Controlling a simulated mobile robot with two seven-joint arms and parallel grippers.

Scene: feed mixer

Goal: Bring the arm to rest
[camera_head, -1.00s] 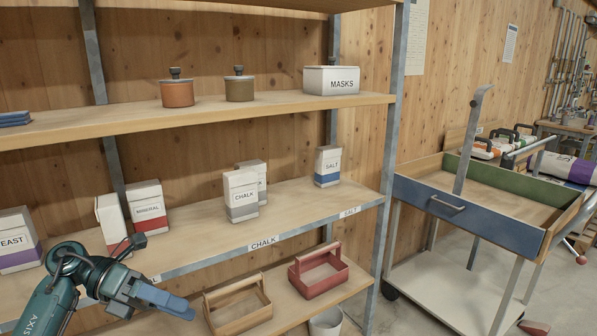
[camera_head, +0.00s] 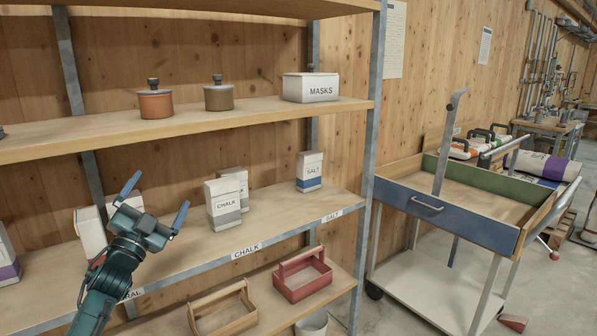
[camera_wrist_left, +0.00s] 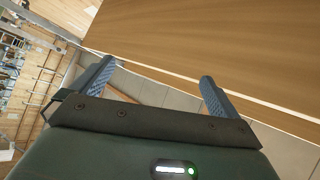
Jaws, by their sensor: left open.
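My left gripper (camera_head: 156,196) is open and empty in the head view. Its two blue fingers are spread and point up, in front of the middle shelf. It covers part of the white packages behind it. In the left wrist view the fingers of the left gripper (camera_wrist_left: 155,80) are apart with nothing between them, and a wooden shelf board (camera_wrist_left: 210,45) fills the upper part. My right gripper is not in view.
The middle shelf (camera_head: 275,222) holds chalk packages (camera_head: 223,204) and a salt package (camera_head: 309,172). The upper shelf (camera_head: 225,122) carries two lidded pots and a masks box (camera_head: 310,88). Two wooden carriers stand below.

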